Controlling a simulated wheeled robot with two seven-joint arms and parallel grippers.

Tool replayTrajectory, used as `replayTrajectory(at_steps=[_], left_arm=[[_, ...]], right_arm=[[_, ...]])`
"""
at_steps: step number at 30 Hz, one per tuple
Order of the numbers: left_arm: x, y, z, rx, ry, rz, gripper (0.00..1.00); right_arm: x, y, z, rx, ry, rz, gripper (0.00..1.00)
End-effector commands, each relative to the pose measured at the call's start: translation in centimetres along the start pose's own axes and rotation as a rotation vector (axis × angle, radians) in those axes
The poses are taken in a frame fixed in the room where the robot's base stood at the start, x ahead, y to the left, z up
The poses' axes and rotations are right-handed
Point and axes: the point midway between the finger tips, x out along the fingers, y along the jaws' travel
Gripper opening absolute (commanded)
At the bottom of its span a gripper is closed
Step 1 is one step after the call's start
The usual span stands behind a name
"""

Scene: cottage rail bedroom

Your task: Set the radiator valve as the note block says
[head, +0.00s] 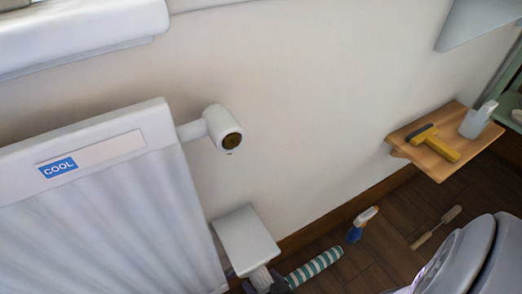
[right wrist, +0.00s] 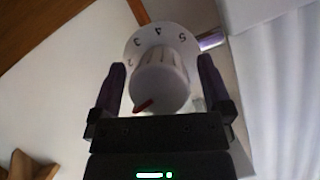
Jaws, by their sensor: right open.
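In the right wrist view a white ribbed valve knob (right wrist: 160,85) stands in front of a white dial disc (right wrist: 135,44). The figures 2, 3, 4 and 5 can be made out along its rim. A red pointer (right wrist: 143,105) on the knob points to the lower left; the figure there cannot be read. My right gripper (right wrist: 161,66) is open, with a dark finger on each side of the knob; contact cannot be told. In the head view the white radiator (head: 105,225) has a blue COOL label (head: 58,167). I see no readable note block. My left gripper is out of view.
A white fitting with a brass end (head: 222,128) sticks out at the radiator's top corner.

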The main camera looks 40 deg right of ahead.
Motion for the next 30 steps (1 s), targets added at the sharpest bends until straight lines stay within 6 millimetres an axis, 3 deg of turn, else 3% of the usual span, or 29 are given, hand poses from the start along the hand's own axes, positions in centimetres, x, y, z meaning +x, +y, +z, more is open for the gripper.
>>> replayTrajectory(at_steps=[3,15,23,30], left_arm=[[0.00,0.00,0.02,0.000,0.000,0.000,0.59],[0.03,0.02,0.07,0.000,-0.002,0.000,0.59],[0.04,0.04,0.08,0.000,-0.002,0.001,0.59],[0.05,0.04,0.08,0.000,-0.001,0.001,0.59]], right_arm=[[0.00,0.00,-0.02,0.000,0.000,0.000,0.96],[-0.01,0.00,-0.01,0.000,0.000,0.000,0.11],[-0.02,0.04,0.00,0.028,0.000,-0.011,0.09],[-0.03,0.10,0.06,0.151,-0.001,-0.062,0.09]])
